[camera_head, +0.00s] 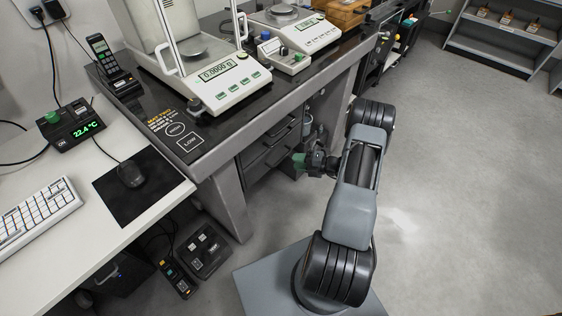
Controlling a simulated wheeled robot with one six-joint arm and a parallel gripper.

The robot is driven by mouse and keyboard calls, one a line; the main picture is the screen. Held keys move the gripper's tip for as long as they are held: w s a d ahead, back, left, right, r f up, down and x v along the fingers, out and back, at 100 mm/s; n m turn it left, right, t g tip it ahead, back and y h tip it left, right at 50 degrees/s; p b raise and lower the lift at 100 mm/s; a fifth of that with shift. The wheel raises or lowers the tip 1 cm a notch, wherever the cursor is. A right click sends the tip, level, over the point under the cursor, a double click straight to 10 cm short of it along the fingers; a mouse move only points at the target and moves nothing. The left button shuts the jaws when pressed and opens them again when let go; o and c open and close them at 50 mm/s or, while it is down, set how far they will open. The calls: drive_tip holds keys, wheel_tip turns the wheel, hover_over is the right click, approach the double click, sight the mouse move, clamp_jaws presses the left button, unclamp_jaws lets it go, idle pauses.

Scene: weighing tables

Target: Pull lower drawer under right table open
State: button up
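The weighing table on the right (222,140) has a black top and grey frame. Under it is a dark drawer unit with an upper drawer (268,139) and a lower drawer (264,161). I see the drawer fronts at a steep angle, and both look closed. My gripper (301,160), with a green part at its tip, is at the right end of the drawer fronts, near the lower drawer's height. It hides part of that drawer. I cannot see whether its fingers are open or touch a handle.
Two balances, one in front (228,84) and one behind (306,31), stand on the table. The white desk (60,240) is at the left. A foot-pedal box (203,250) is on the floor. Open grey floor (450,180) lies to the right.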

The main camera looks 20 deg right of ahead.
sight(281, 159)
drive_tip(key=b+x, duration=0.1)
drive_tip(key=x, duration=0.6)
drive_tip(key=shift+w+a+f, duration=0.1)
drive_tip(key=shift+a, duration=0.1)
clamp_jaws()
idle(0.4)
